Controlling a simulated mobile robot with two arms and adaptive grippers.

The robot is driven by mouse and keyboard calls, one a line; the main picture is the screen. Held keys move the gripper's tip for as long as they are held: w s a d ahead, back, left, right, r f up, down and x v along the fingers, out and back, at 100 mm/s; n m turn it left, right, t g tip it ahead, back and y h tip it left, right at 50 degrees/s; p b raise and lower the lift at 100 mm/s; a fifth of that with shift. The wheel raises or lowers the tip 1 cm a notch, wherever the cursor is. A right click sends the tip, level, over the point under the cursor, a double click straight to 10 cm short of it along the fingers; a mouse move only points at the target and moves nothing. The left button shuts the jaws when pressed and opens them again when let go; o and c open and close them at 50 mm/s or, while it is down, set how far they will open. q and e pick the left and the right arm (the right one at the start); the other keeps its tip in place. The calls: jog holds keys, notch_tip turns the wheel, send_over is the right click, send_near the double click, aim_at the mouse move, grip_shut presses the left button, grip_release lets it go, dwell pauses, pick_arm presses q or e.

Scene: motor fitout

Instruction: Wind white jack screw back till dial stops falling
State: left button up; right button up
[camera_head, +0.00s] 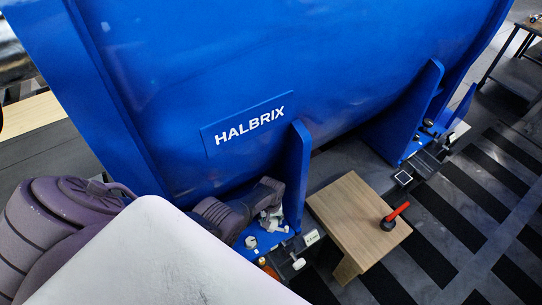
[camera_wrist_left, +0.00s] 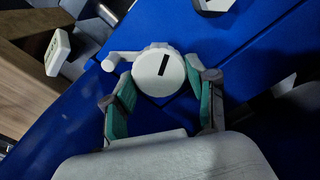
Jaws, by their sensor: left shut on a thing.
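In the left wrist view, a round white knob (camera_wrist_left: 158,70) with a black slot mark and a white side handle (camera_wrist_left: 122,58) sits between the green-padded fingers of my left gripper (camera_wrist_left: 160,78). The gripper is shut on this knob, which looks like the white jack screw. In the head view my left gripper (camera_head: 266,205) is at the blue motor foot (camera_head: 262,240), below the HALBRIX plate; the knob there is mostly hidden. A separate white handle (camera_head: 298,264) shows at the foot's front edge. I cannot make out a dial reading. My right gripper is out of view.
The big blue motor (camera_head: 250,70) fills the back, with upright blue ribs (camera_head: 296,170). A wooden stand (camera_head: 350,215) bearing a red-handled tool (camera_head: 396,215) is to the right of the foot. Striped floor is open at right.

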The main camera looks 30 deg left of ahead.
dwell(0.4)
pick_arm(q)
jog(key=o, duration=1.2)
jog(key=shift+c, duration=0.2)
jog(key=shift+r, duration=3.75)
